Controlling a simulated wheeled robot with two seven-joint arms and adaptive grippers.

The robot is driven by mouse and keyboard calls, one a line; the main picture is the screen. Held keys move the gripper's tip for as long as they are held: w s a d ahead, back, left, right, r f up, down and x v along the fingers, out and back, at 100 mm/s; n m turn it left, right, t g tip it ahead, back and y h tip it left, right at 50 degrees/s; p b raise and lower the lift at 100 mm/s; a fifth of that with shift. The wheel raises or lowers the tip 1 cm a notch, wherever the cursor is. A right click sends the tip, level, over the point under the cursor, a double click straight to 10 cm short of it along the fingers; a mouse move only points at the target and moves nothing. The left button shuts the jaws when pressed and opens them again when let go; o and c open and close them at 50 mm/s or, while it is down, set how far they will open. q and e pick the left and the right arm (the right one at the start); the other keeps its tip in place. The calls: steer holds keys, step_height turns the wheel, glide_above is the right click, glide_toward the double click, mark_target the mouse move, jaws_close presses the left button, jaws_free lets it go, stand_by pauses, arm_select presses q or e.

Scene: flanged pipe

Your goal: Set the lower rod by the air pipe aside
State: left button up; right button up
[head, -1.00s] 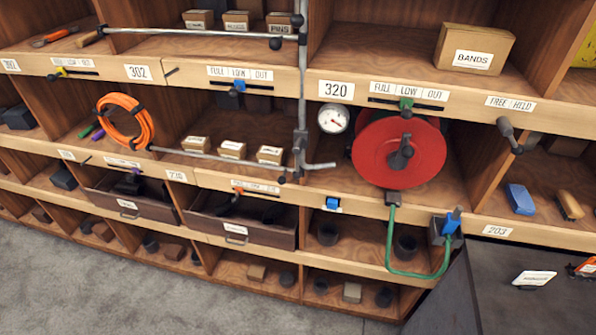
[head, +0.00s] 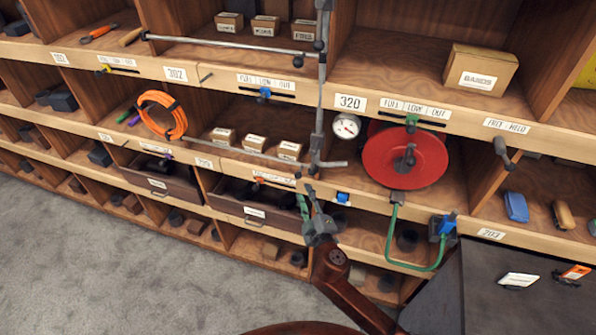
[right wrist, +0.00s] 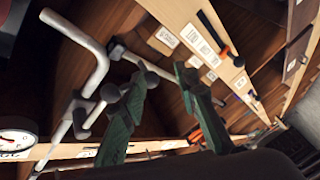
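The air pipe (head: 321,90) is a grey upright pipe at the shelf front, with a bent stub at its foot pointing right. The lower rod (head: 240,151) is thin and grey. It runs left from near the pipe's foot, across the middle shelf, to the orange hose coil. My right gripper (head: 305,197) is just below the rod's right end and the pipe's foot, apart from the rod as far as I can tell. In the right wrist view its green fingers (right wrist: 160,100) are spread and empty, with grey pipework (right wrist: 90,65) beyond them. My left gripper is out of view.
An upper rod (head: 230,44) crosses the shelf above. The orange hose coil (head: 160,115) hangs at the lower rod's left end. Small boxes (head: 256,142) stand behind the rod. A gauge (head: 346,126) and red reel (head: 405,158) are right of the pipe. Drawers (head: 250,217) jut out below.

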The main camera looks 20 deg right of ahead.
mark_target(299, 178)
steer(key=r, duration=0.3)
steer(key=shift+w+a, duration=0.15)
steer(key=shift+a, duration=0.15)
steer(key=w, duration=0.6)
steer(key=shift+w+f+p, duration=0.1)
steer(key=shift+f+p, duration=0.05)
steer(key=shift+p, duration=0.2)
steer(key=shift+w, duration=0.55)
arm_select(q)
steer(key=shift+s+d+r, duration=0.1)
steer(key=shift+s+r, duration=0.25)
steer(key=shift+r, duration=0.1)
arm_select(e)
steer(key=shift+c, duration=0.6)
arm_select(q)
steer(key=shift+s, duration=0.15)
arm_select(e)
jaws_close()
